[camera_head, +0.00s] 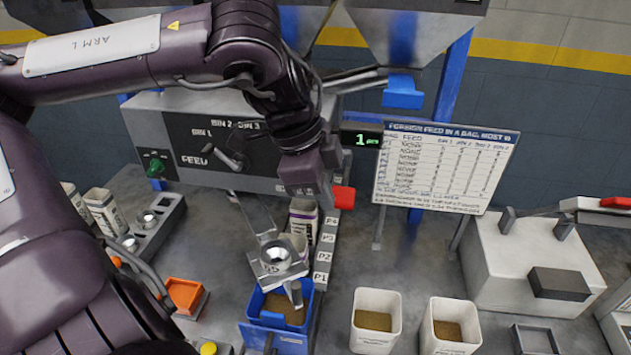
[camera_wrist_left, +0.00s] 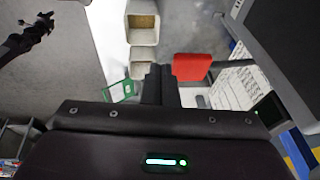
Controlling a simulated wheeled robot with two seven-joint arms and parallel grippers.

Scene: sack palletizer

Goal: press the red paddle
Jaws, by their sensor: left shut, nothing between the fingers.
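The red paddle (camera_head: 343,197) sticks out beside the labelled P1–P4 strip, below the green counter. It shows as a red plate in the left wrist view (camera_wrist_left: 193,67). My left gripper (camera_head: 322,198) points down just left of the paddle in the head view, partly covering its surroundings. Its dark fingers (camera_wrist_left: 161,80) are together and empty, beside the paddle in the wrist view; I cannot tell whether they touch it. A dark jointed part at the wrist view's upper left looks like my right gripper (camera_wrist_left: 40,25); its jaws are too small to read.
A counter (camera_head: 361,140) reads 1 beside a feed table sign (camera_head: 440,165). A blue bin (camera_head: 258,302) with grain stands under a metal chute (camera_head: 275,256). Two white bins (camera_head: 359,345) (camera_head: 427,345) stand at the front right. A green knob (camera_head: 156,168) is on the grey panel.

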